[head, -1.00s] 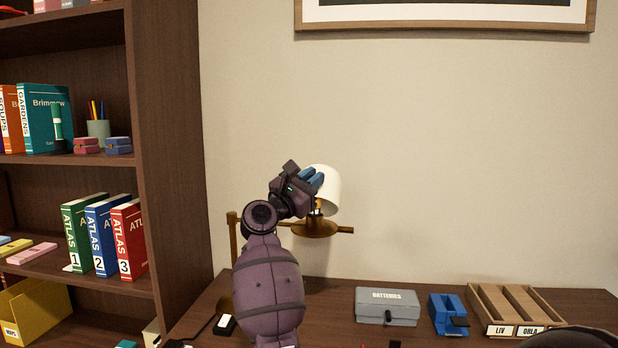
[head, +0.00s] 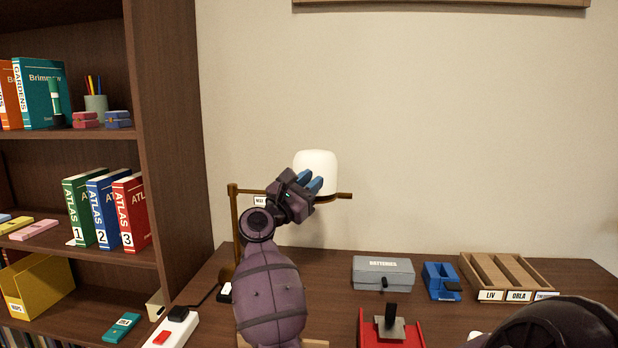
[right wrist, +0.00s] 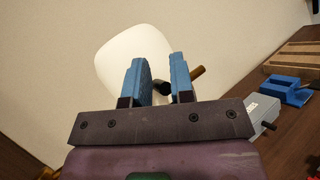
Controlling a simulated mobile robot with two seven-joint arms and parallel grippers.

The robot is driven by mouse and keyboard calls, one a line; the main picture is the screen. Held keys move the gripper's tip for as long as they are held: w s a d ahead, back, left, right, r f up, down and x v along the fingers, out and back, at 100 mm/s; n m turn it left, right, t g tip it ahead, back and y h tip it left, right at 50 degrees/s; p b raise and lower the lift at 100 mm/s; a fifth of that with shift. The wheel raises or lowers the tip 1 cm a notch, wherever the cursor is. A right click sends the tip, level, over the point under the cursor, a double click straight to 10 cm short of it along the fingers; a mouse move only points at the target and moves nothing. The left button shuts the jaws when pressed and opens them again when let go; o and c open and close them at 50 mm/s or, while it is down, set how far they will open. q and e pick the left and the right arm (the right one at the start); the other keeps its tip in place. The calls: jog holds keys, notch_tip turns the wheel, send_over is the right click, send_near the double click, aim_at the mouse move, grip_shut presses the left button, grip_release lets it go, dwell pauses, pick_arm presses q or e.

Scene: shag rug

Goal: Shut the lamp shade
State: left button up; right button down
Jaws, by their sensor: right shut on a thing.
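The white lamp shade (head: 316,165) is upright over the brass arm of the desk lamp (head: 235,220), low against its brass base dish, with no bulb showing. It also shows in the right wrist view (right wrist: 125,55), behind the fingers. My right gripper (head: 314,184) is at the near side of the shade. Its blue fingers (right wrist: 160,80) stand a little apart, with a small dark part between them that looks like the shade's tab. The fingers hide part of the shade's lower rim. My left gripper is not in view.
On the desk are a grey batteries box (head: 383,277), a blue holder (head: 441,282), a wooden tray (head: 470,275), a red object with a black handle (head: 391,330) and a white power strip (head: 178,328). A bookshelf (head: 165,130) stands at left.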

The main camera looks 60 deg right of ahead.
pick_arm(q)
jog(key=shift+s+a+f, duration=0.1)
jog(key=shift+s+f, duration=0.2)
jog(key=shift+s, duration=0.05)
pick_arm(e)
jog(key=shift+d+f, duration=0.25)
jog(key=shift+f, duration=0.5)
jog(key=c, duration=1.1)
grip_release()
jog(key=shift+r, duration=0.1)
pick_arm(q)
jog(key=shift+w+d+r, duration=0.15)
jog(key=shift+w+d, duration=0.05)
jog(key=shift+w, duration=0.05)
pick_arm(e)
jog(key=shift+a+r+v, duration=0.1)
jog(key=shift+r+v, duration=0.1)
jog(key=shift+v, duration=1.6)
jog(key=shift+a+r+v, duration=0.1)
jog(key=shift+r+v, duration=0.1)
jog(key=shift+v, duration=1.55)
jog(key=shift+a+r+v, duration=0.1)
jog(key=shift+r+v, duration=0.1)
jog(key=shift+v, duration=1.6)
